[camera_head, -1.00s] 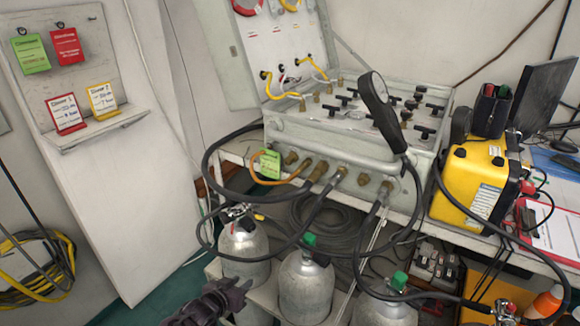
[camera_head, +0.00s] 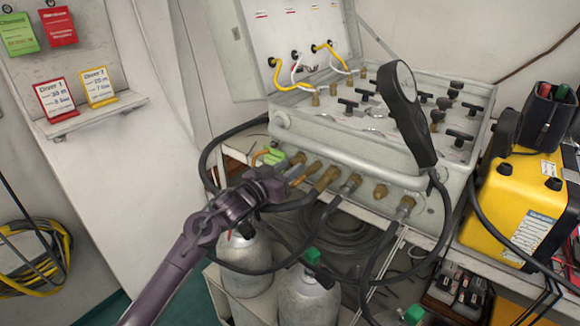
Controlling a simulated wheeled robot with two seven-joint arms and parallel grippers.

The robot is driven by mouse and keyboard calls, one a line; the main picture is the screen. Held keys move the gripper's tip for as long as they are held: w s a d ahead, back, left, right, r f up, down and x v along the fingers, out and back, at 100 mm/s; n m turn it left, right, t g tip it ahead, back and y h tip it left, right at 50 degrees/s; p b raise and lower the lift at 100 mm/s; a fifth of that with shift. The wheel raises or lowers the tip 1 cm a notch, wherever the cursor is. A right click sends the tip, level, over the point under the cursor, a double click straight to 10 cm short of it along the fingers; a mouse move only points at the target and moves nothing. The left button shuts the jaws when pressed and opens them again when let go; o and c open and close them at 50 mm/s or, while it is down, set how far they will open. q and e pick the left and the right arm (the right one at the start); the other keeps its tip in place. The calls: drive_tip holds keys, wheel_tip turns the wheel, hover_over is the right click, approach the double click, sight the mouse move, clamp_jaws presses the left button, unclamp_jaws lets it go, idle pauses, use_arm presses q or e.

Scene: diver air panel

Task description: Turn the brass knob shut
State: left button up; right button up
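The air panel case (camera_head: 350,150) is a pale grey box with its lid up. A row of brass fittings runs along its front face, among them a leftmost brass piece (camera_head: 297,159), a thicker one (camera_head: 327,178) and a capped one (camera_head: 380,191). I cannot tell which one is the brass knob. My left gripper (camera_head: 279,185) is at the left end of this row, in front of the leftmost fittings, partly covering them and the orange hose. Whether it touches a fitting, and whether its fingers are open, is unclear. My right gripper is out of view.
A green tag (camera_head: 273,157) hangs beside the gripper. Black hoses loop below the panel. Grey cylinders (camera_head: 308,295) stand underneath. A yellow case (camera_head: 520,205) stands to the right.

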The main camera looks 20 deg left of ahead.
use_arm(q)
drive_tip(key=shift+w+d+r, duration=0.1)
drive_tip(key=shift+w+d, duration=0.1)
drive_tip(key=shift+w, duration=0.25)
drive_tip(key=shift+c, duration=0.2)
clamp_jaws()
